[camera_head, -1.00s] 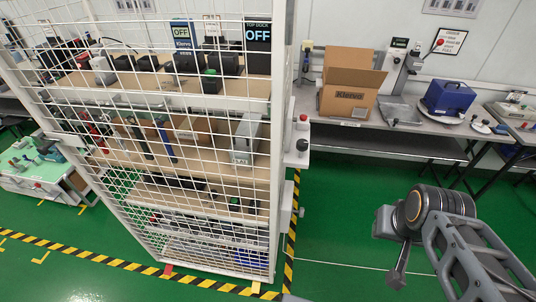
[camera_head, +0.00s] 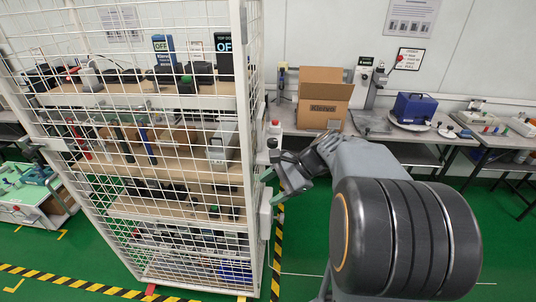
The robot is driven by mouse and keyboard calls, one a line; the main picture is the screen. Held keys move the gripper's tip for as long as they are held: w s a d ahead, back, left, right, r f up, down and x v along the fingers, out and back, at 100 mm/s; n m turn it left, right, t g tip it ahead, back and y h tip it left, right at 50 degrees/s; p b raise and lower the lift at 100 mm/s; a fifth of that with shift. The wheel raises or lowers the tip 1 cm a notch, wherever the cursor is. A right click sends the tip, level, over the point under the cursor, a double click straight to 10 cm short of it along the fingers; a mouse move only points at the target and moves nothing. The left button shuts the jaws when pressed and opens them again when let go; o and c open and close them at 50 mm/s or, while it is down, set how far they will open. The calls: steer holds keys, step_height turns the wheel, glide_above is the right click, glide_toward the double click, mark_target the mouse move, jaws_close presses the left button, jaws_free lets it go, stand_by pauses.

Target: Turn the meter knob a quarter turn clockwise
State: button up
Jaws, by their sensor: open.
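I cannot make out for certain which thing is the meter knob. A small dark round knob (camera_head: 272,143) sits on the right side of the wire cage, just below a red-topped button (camera_head: 275,124). My gripper (camera_head: 269,186) is beside the cage's right post, a little below that knob. Its jaws are open and nothing shows between them. My arm reaches in from the lower right and hides part of the floor and bench. No meter dial can be read at this size.
The wire cage (camera_head: 246,60) holds shelves of handheld devices on the left. A bench (camera_head: 379,137) along the back wall carries an open cardboard box (camera_head: 322,100) and a blue device (camera_head: 413,108). Green floor (camera_head: 300,215) is free between cage and bench.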

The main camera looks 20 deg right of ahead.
mark_target(273, 146)
steer(key=w+d+r+m+t+y+b, duration=0.1)
steer(key=w+d+r+m+t+y, duration=0.1)
steer(key=d+m+t, duration=0.45)
steer(key=w+d+r+m+t+y+b, duration=0.1)
steer(key=w+d+m+t+y, duration=0.15)
steer(key=d, duration=0.65)
steer(key=shift+m, duration=0.5)
steer(key=x, duration=1.2)
steer(key=shift+w+a+f, duration=0.15)
steer(key=shift+w+a, duration=0.1)
steer(key=shift+w, duration=0.05)
steer(key=c, duration=0.9)
